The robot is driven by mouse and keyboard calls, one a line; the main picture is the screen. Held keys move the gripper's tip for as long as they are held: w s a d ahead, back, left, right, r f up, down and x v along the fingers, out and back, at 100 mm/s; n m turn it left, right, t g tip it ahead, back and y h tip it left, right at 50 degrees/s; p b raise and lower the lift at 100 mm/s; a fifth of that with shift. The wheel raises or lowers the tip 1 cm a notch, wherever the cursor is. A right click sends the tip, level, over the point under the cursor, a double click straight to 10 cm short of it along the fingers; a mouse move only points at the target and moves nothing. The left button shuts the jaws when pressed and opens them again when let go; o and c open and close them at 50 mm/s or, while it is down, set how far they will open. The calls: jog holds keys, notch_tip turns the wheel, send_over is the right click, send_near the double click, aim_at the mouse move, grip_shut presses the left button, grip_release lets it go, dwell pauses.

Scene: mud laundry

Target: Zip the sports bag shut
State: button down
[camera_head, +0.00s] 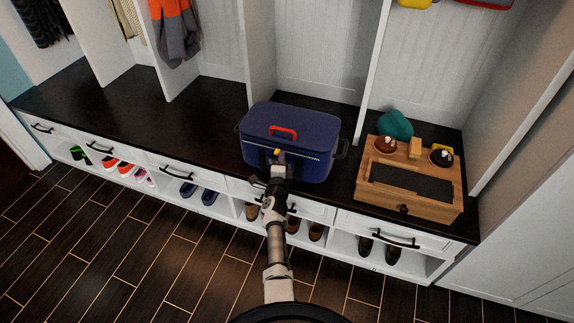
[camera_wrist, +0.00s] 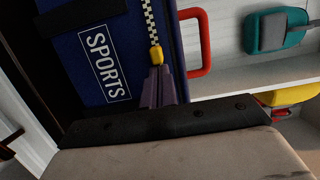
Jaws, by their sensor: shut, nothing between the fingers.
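The blue sports bag (camera_head: 310,130) stands upright on the dark bench top, with a red handle (camera_head: 283,131) on its lid. In the wrist view its front (camera_wrist: 85,55) reads "SPORTS". A pale zip line (camera_head: 312,156) runs across the upper front; its toothed track (camera_wrist: 149,18) ends at a yellow zip pull (camera_wrist: 156,53) in the wrist view. My gripper (camera_head: 277,161) is in front of the bag. Its purple fingers (camera_wrist: 158,78) are shut and empty, with their tips right at the yellow pull. Whether they touch it is unclear. The fingers hide the zip beyond the pull.
A wooden box (camera_head: 410,185) with a dark panel and small items stands right of the bag. A teal item (camera_head: 396,124) lies behind it. The bench (camera_head: 130,110) is clear to the left. Drawers and shoe cubbies lie below; a divider (camera_head: 373,65) rises behind.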

jog(key=w+a, duration=0.1)
jog(key=a, duration=0.3)
jog(key=w+a+b, duration=0.1)
jog(key=a, duration=0.3)
jog(key=w+a, duration=0.2)
jog(key=a, duration=0.2)
jog(key=shift+a, duration=0.1)
